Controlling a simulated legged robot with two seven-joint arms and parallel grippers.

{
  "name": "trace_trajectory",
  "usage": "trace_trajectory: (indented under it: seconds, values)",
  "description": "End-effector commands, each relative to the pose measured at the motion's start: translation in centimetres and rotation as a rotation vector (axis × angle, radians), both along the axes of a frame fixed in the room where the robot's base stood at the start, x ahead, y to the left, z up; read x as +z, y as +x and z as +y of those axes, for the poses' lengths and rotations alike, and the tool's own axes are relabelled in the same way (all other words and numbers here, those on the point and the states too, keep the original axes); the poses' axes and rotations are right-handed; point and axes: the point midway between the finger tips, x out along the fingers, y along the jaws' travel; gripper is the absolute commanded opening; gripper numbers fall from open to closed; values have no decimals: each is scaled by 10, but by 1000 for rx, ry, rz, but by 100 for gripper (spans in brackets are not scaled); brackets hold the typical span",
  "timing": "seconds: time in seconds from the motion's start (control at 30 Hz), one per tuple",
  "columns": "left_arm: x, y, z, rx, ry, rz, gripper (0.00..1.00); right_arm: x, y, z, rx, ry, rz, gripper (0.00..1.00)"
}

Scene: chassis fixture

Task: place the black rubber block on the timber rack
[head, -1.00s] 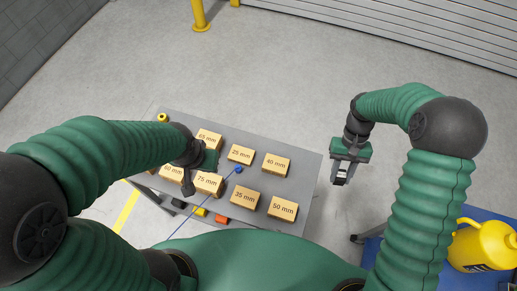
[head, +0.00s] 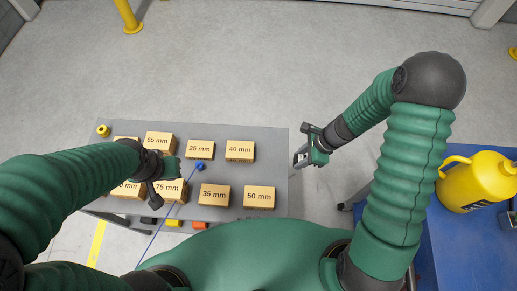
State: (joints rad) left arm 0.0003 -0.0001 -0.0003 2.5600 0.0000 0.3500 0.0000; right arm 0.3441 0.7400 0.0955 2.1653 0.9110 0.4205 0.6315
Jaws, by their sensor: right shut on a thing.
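My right gripper (head: 300,158) is just off the right edge of the grey table, its fingers pointing left. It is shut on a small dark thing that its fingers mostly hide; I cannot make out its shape. A small black piece (head: 148,220) lies at the table's front edge, left of a yellow and an orange piece; I cannot tell if it is rubber. No timber rack is clearly recognisable; several wooden blocks with millimetre labels, such as the 50 mm block (head: 259,198), stand on the table. My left gripper (head: 155,196) is by the 75 mm block, its fingers unclear.
The grey table (head: 272,163) has bare room along its right side. A blue knob (head: 200,166) with a thin blue line sits among the blocks. A yellow jug (head: 478,182) stands on a blue surface (head: 445,250) at the right. A yellow post (head: 128,18) stands behind.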

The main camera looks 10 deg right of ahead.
Motion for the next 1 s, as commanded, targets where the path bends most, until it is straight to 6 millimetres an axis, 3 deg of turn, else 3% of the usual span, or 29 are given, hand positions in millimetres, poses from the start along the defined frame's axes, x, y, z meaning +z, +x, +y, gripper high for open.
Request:
trace_trajectory:
  seconds: [0.2,0.3,0.5,0.6,0.7,1.0]
  values:
    - [15,0,0,-1,0,0,0,-4,35,64,9,0,0,0]
    - [19,0,0,-1,0,0,0,-7,47,85,7,-1,-1,0]
    - [23,0,0,0,0,0,0,-12,60,107,5,-1,-1,0]
    - [20,0,0,0,0,0,0,-36,59,104,-1,1,3,0]
    - [20,0,0,0,0,0,0,-46,60,104,0,1,1,0]
    - [17,0,0,-1,0,0,0,-49,60,104,3,0,-1,0]
